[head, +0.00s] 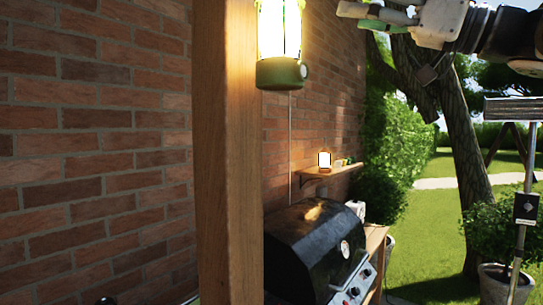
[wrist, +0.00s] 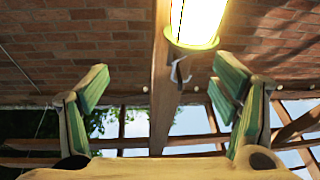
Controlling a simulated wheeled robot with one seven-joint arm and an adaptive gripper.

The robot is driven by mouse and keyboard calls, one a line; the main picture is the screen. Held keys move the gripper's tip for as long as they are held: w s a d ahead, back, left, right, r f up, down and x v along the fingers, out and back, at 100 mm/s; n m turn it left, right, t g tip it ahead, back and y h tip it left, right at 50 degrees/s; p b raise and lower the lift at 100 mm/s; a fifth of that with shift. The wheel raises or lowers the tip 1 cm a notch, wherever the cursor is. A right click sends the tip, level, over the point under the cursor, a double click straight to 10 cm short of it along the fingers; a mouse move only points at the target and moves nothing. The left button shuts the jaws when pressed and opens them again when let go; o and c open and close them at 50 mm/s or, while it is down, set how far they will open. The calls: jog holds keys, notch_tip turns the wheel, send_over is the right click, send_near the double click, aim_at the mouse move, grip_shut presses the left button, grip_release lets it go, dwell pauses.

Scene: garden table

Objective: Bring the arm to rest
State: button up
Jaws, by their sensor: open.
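My gripper (head: 352,14) shows at the top right of the head view, its green and pale fingers pointing left. In the wrist view my gripper (wrist: 163,72) has its two fingers wide apart, with nothing held between them. A lit lantern (head: 280,72) with a green base hangs by the wooden post in the head view, left of my gripper and apart from it. Its top is cut off there. The lantern (wrist: 197,20) also shows at the top of the wrist view, with a grey hook (wrist: 178,70) beside its rim.
A wooden post (head: 226,150) stands close in front of a brick wall (head: 90,150). A black grill (head: 315,245) stands below. A wall shelf (head: 325,173) holds a small lit lantern (head: 324,160). A tree (head: 465,150) and a metal pole (head: 525,190) are at the right. Wooden beams (wrist: 290,128) cross the wrist view.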

jog(key=w+d+f+m+t+h, duration=0.1)
jog(key=w+d+m+t+h, duration=0.2)
jog(key=d+m+t+h, duration=0.7)
notch_tip(320, 180, down, 12)
jog(key=d+m+g+h, duration=0.2)
jog(key=m+h, duration=0.3)
jog(key=h, duration=0.5)
jog(key=s+a+f+n+g, duration=0.1)
jog(key=s+a+f+g, duration=0.1)
jog(key=s+f+g, duration=0.2)
jog(key=s+a+f+g+y, duration=0.1)
jog(key=s+a+f+g, duration=0.2)
jog(key=s+f, duration=0.7)
jog(key=s+a+f+n+g, duration=0.1)
jog(key=s+a+f+g, duration=0.2)
jog(key=f, duration=1.5)
jog(key=s+g, duration=0.3)
jog(key=s, duration=0.1)
jog(key=shift+s+f+n+g+y, duration=0.25)
jog(key=shift+f+n+g+y, duration=0.05)
jog(key=shift+f+g, duration=0.1)
